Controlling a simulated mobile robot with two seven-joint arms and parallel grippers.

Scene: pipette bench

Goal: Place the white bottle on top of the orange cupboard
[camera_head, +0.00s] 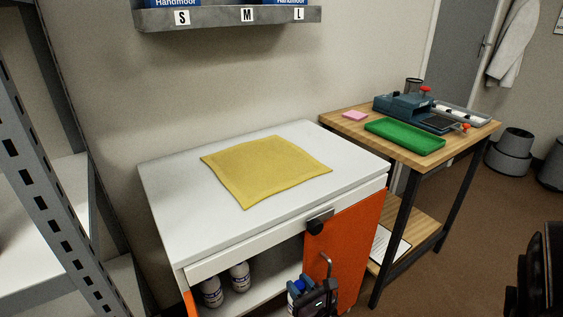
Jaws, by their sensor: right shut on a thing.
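The orange cupboard (350,240) has a white top (175,195) and stands in the middle, its front open and an orange door panel on the right. Two white bottles (240,276) (212,292) with dark labels stand upright inside on the left. My right gripper (308,292) is at the bottom of the view, in front of the cupboard opening and below its top. It is shut on a small white and blue thing (292,294), which looks like a white bottle and is mostly hidden by the gripper. My left gripper is not in view.
A yellow cloth (265,170) lies on the cupboard top, with bare white surface around it. A wooden table (465,145) with a green tray (405,136) and blue equipment stands on the right. A grey metal rack (40,185) stands on the left. A wall shelf (220,18) hangs above.

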